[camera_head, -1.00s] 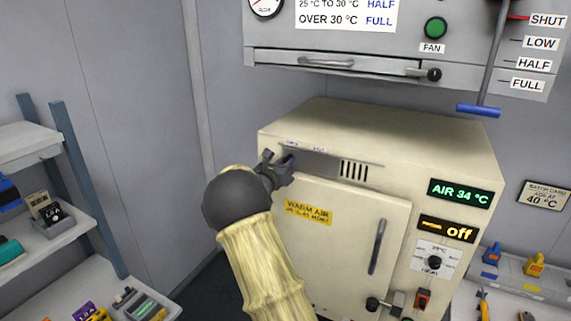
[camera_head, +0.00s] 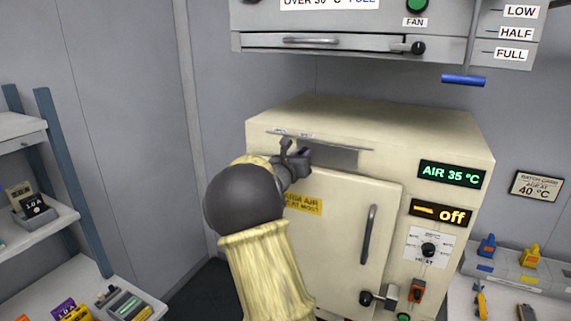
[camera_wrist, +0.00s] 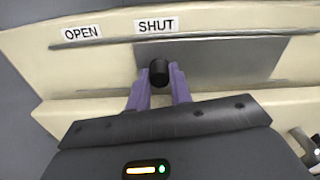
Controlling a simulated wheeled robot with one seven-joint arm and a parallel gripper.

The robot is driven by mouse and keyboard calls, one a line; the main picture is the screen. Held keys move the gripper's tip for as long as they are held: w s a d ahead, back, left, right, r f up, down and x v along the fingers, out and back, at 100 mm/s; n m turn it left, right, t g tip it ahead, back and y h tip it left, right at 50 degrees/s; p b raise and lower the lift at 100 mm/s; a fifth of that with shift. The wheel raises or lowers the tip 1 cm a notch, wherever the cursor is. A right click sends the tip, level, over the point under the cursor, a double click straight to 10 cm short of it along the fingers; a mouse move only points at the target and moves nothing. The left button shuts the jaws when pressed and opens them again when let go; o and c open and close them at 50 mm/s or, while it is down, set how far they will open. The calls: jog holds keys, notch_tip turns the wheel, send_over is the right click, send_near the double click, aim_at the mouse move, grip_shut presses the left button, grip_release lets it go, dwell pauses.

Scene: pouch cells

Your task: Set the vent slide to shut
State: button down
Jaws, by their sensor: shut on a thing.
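The vent slide is a grey metal plate (camera_head: 342,155) in a track across the upper front of the cream oven; it also shows in the wrist view (camera_wrist: 225,62). Its round black knob (camera_wrist: 159,72) stands directly below the SHUT label (camera_wrist: 156,27). The OPEN label (camera_wrist: 81,33) is to the left. My gripper (camera_head: 296,160) is at the slide's left end. In the wrist view, the purple fingers of my gripper (camera_wrist: 158,88) are closed around the knob. No vent slots show now. The knob is hidden behind my gripper in the head view.
The oven door (camera_head: 345,235) with its upright handle (camera_head: 370,234) lies just below the slide. A grey cabinet (camera_head: 350,42) overhangs above, with a blue-handled lever (camera_head: 463,79) hanging down. Shelves (camera_head: 40,225) stand at the left.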

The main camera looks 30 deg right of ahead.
jog(key=shift+s+d, duration=0.15)
jog(key=c, duration=1.3)
grip_release()
jog(key=shift+s, duration=0.15)
jog(key=shift+o, duration=0.2)
jog(key=b+v, duration=0.4)
jog(key=v, duration=1.3)
jog(key=shift+a+b, duration=0.25)
jog(key=shift+b, duration=0.05)
